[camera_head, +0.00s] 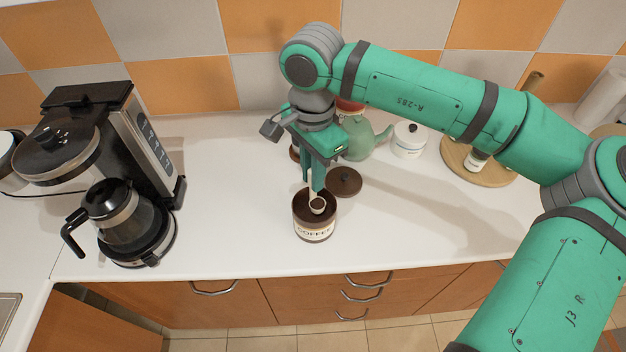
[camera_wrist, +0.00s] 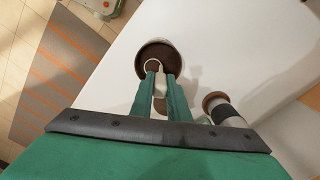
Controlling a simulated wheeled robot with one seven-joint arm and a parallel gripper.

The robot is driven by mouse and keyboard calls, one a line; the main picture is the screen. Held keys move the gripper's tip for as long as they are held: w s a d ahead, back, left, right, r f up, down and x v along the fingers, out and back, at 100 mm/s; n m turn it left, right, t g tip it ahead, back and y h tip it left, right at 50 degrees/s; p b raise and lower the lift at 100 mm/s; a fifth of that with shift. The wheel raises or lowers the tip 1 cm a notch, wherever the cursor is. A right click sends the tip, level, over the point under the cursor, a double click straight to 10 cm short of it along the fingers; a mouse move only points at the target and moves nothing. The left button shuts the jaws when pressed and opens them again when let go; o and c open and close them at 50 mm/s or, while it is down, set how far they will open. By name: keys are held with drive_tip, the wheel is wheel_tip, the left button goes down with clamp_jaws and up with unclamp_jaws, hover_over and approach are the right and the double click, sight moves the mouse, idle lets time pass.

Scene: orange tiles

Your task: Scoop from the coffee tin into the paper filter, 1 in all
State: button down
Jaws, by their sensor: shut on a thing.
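The coffee tin (camera_head: 315,232) stands open on the white counter, with a cream COFFEE label and dark grounds inside. It also shows in the wrist view (camera_wrist: 172,43). My gripper (camera_head: 314,186) points down over the tin and is shut on the handle of a cream scoop (camera_head: 317,206). In the wrist view my gripper (camera_wrist: 160,84) holds the scoop, whose round cup (camera_wrist: 145,68) is inside the tin's mouth. The cup's inside looks brown; how full it is I cannot tell. I cannot make out the paper filter in either view.
The tin's dark lid (camera_head: 345,181) lies behind the tin. A coffee maker (camera_head: 135,140) with its glass carafe (camera_head: 115,212) stands at the left. Counter between tin and coffee maker is clear.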

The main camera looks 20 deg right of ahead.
drive_tip(key=shift+r, duration=2.15)
